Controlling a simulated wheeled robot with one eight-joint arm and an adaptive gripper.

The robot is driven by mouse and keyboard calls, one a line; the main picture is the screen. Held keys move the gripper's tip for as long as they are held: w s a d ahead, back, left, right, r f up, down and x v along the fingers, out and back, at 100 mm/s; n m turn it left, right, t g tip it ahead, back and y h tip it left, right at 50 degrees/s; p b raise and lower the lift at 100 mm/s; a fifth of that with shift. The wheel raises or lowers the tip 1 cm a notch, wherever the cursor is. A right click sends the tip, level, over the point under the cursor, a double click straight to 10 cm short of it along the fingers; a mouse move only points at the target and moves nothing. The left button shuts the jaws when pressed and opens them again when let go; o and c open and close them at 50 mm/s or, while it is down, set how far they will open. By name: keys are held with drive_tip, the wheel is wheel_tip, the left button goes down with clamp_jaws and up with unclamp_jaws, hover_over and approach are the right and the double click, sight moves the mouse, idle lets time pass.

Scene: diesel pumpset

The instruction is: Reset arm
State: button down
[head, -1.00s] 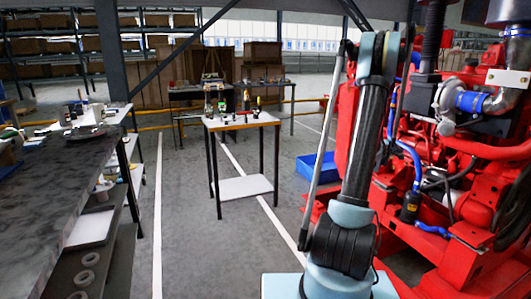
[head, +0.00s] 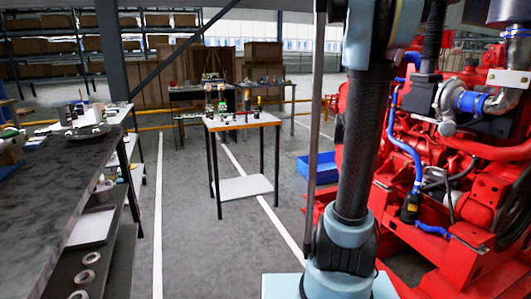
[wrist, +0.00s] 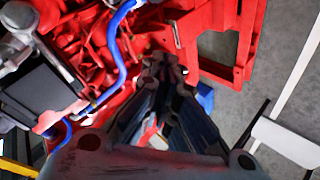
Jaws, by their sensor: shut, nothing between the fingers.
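My arm stands upright at the right of the middle in the head view, with its lower joint near the bottom edge and its upper part running out of the top. My gripper is not visible in the head view. In the wrist view my gripper (wrist: 163,72) is shut and empty, its dark fingers meeting at the tips. It points down over the red frame of the pumpset (wrist: 215,78), apart from it as far as I can tell.
The red diesel pumpset (head: 470,180) with blue hoses stands close on the right. A grey workbench (head: 70,185) runs along the left. A small table (head: 240,121) with small items stands ahead, a blue bin (head: 318,167) beside it. The floor between is clear.

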drive_tip(key=s+a+f+g+y, duration=0.2)
drive_tip(key=s+a+f+y, duration=0.2)
drive_tip(key=s+a, duration=0.8)
drive_tip(key=s+a+f+g+y, duration=0.2)
drive_tip(key=s+a+f+y, duration=0.2)
drive_tip(key=s+a, duration=0.9)
drive_tip(key=s+f, duration=0.3)
drive_tip(key=s, duration=0.2)
drive_tip(key=shift+s+a+f, duration=0.15)
